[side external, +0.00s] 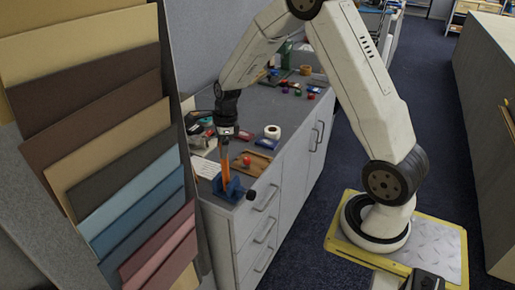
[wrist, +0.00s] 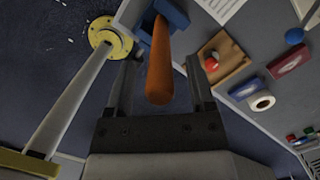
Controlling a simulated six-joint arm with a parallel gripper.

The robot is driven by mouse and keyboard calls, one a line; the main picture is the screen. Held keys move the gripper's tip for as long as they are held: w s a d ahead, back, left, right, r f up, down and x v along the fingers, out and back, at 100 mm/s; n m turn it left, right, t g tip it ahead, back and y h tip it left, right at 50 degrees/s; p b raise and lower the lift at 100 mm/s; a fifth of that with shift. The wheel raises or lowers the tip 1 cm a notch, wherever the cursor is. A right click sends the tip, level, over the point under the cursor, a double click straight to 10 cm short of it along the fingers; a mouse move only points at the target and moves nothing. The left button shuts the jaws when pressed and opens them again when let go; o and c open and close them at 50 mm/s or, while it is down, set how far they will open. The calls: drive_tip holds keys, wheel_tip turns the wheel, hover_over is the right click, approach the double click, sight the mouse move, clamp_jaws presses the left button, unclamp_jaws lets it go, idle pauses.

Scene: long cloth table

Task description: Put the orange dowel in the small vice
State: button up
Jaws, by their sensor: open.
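The orange dowel (side external: 226,168) stands nearly upright, leaning slightly, with its lower end at the small blue vice (side external: 230,190) near the table's front corner. In the wrist view the dowel (wrist: 160,75) runs away from the camera to the blue vice (wrist: 174,16). How deep its lower end sits between the jaws is hard to tell. My gripper (side external: 226,138) is above the vice, at the dowel's upper end. In the wrist view my gripper (wrist: 165,68) is open, with one finger on each side of the dowel and gaps visible beside it.
A wooden tray (side external: 263,165) with a red ball (side external: 246,160) lies just behind the vice. A white tape roll (side external: 272,131) and a white paper sheet (side external: 206,168) are nearby. Tall sample boards (side external: 100,130) stand at left. Small coloured items lie farther back.

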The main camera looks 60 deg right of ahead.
wheel_tip(320, 180, up, 12)
drive_tip(key=s+d, duration=0.1)
drive_tip(key=shift+s+f, duration=0.15)
drive_tip(key=shift+f, duration=0.1)
drive_tip(key=shift+d, duration=0.1)
idle(1.5)
